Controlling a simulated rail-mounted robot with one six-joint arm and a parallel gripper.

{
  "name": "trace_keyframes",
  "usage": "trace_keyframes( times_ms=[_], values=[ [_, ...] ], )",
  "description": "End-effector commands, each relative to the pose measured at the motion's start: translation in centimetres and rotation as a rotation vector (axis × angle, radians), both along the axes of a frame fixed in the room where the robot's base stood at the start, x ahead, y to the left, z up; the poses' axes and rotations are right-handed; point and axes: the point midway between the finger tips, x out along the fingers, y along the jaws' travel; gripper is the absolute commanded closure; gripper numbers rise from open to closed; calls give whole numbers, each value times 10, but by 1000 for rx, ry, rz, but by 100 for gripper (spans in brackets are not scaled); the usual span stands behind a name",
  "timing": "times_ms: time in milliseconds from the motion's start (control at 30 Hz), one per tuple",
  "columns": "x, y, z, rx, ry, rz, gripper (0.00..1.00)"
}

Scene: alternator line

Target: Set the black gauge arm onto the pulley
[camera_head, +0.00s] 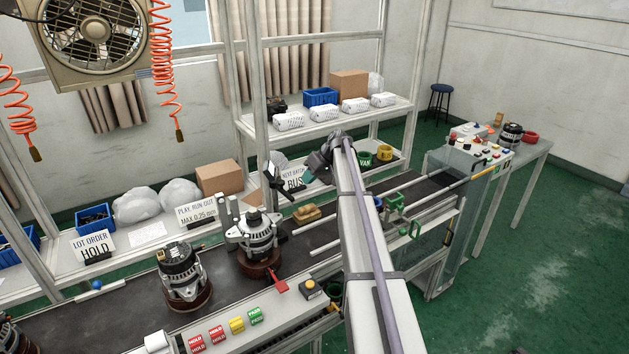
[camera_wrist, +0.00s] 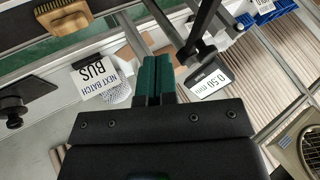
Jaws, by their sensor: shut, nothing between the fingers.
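The black gauge arm (camera_head: 278,181) stands tilted above and right of the middle alternator (camera_head: 258,238) in the head view. In the wrist view the black arm (camera_wrist: 204,25) runs down beside my fingers to a block near a white "0.50 mm" label (camera_wrist: 208,80). The pulley is small and dark at the top of that alternator, and I cannot make out its contact with the arm. My gripper (camera_head: 307,177) is just right of the arm. In the wrist view its green fingers (camera_wrist: 154,78) are together and empty, apart from the arm.
A second alternator (camera_head: 183,275) stands left on the dark conveyor (camera_head: 115,298). A wooden brush (camera_head: 307,213) lies right of the middle alternator. Signs, bags and boxes fill the shelves behind.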

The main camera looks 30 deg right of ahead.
Motion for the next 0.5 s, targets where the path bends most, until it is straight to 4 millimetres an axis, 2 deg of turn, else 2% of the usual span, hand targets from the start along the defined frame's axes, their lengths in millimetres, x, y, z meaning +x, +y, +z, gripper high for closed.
trace_keyframes(
  times_ms=[33,133,200,300,500],
  values=[
    [3,6,-19,0,-1,1,100],
    [10,17,-36,0,-1,1,100],
    [7,31,-26,0,0,2,100],
    [5,45,-25,-1,0,1,100],
    [4,56,-25,0,1,-1,100]
  ],
)
